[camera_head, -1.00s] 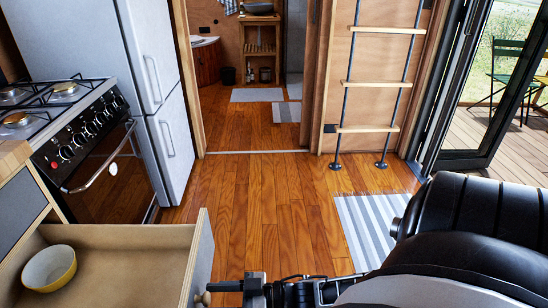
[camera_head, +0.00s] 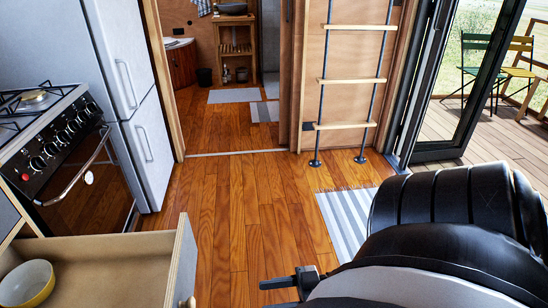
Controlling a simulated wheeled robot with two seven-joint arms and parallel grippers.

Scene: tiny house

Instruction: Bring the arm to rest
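My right arm (camera_head: 440,250) fills the lower right of the head view. Its gripper (camera_head: 285,284) shows only in part at the bottom edge, pointing left, to the right of the open drawer (camera_head: 105,260) and apart from it. Whether its fingers are open or shut cannot be made out, and nothing is seen in it. The drawer's knob (camera_head: 187,303) is just visible at the bottom. A yellow and white bowl (camera_head: 27,284) sits in the drawer. My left gripper is not in view.
A stove (camera_head: 60,150) and a fridge (camera_head: 125,95) stand on the left. A ladder (camera_head: 350,80) is fixed to the wall ahead, beside an open doorway. A striped rug (camera_head: 345,220) lies near my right arm. The wooden floor (camera_head: 235,200) in the middle is clear.

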